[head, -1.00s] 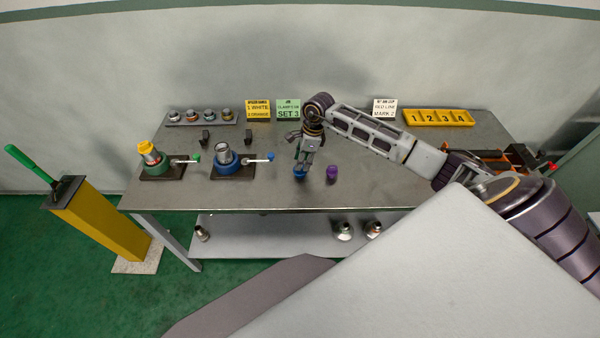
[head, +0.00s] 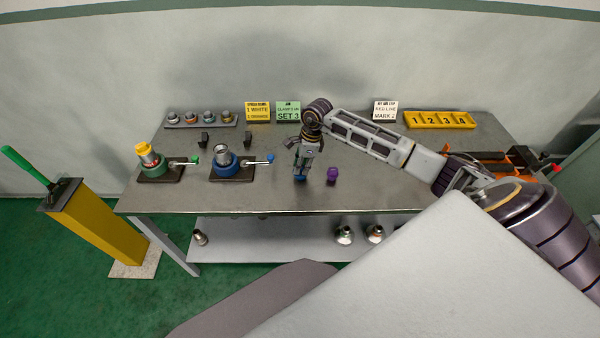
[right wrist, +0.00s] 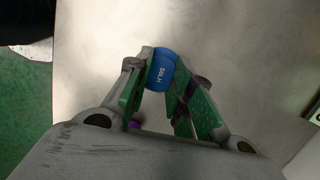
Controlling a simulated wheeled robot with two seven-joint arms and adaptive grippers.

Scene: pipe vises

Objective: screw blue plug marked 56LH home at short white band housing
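The blue plug (right wrist: 161,70) reads 56LH in the right wrist view, between the two fingertips of my right gripper (right wrist: 163,78). The fingers touch it on both sides. In the head view, the plug (head: 300,178) shows under my right gripper (head: 301,172), at or just above the table; I cannot tell which. A steel housing (head: 222,156) stands upright in the blue vise (head: 232,172). Another housing (head: 149,158) with a yellow top stands in the green vise (head: 158,173). Their bands are too small to tell apart. My left gripper is out of view.
A purple plug (head: 333,174) stands close right of the gripper. Two small dark blocks (head: 205,141) lie behind the vises. A rack of fittings (head: 201,124), signs (head: 288,112) and a yellow numbered tray (head: 441,120) line the table's back. The front middle of the table (head: 270,200) is clear.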

